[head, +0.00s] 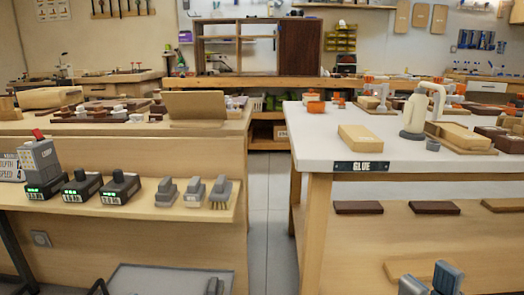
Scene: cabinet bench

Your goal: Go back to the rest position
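My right gripper (431,279) shows at the bottom right edge. Its two grey fingertips stand apart with a gap between them, and nothing shows in the gap. It is in front of the right bench, below the tabletop. At the bottom left, a small grey tip that looks like part of my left gripper (213,287) just enters the picture. Most of it is cut off, so I cannot tell whether it is open or shut. No object is seen held by either gripper.
A white-topped bench (330,152) labelled GLUE stands at right, with a wooden block (367,138) on it. A wooden bench (190,142) stands at left; its lower shelf holds chargers (81,186) and several brushes (221,192). A clear floor aisle (268,215) runs between them.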

